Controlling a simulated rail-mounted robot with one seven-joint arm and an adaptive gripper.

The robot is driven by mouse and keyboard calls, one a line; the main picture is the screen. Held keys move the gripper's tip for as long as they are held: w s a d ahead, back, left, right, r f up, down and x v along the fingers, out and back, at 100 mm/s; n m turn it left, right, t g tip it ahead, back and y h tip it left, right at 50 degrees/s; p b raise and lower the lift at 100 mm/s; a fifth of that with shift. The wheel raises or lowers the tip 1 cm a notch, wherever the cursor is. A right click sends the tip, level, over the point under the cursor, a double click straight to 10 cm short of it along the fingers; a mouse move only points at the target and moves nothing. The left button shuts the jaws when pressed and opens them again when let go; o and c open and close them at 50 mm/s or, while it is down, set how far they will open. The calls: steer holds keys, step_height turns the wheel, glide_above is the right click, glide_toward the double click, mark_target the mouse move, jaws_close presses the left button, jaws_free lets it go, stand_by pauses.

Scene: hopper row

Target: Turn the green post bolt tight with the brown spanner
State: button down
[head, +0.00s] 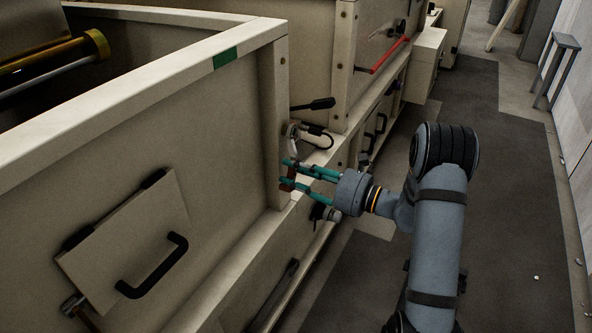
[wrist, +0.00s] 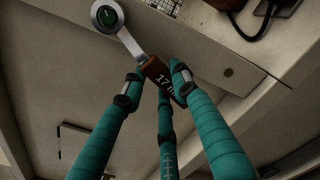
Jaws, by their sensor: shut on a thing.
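The brown spanner (wrist: 162,78) has a brown handle marked 17 and a bright metal ring end. The ring is around the green bolt (wrist: 106,15) in the wrist view; how deeply it is seated I cannot tell. In the head view the spanner's metal end (head: 292,137) shows against the pale corner post (head: 272,105), with the handle hanging below. The bolt's green face is not clear there. My gripper (wrist: 155,80) has teal fingers closed on the brown handle; it also shows in the head view (head: 289,175), beside the post.
A black lever (head: 318,104) and a dark looped handle (head: 318,134) stick out close above my gripper. A pale hatch with a black handle (head: 155,270) is on the near hopper wall. A red bar (head: 385,55) is farther along. The dark floor mat (head: 490,180) at right is mostly clear.

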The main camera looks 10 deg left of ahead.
steer(key=shift+a+r, duration=0.15)
steer(key=shift+r, duration=0.2)
steer(key=m+p, duration=0.1)
steer(key=s+r+p, duration=0.1)
steer(key=p, duration=0.1)
steer(key=shift+a+m, duration=0.25)
steer(key=shift+m, duration=0.15)
steer(key=shift+s+a+r+m+p, duration=0.25)
steer(key=shift+s+m+p, duration=0.25)
steer(key=shift+m+p, duration=0.4)
steer(key=shift+d+f, duration=0.15)
steer(key=shift+d, duration=0.1)
steer(key=shift+s+d+f, duration=0.1)
steer(key=shift+s+d, duration=0.2)
steer(key=shift+d, duration=0.3)
steer(key=shift+v, duration=2.25)
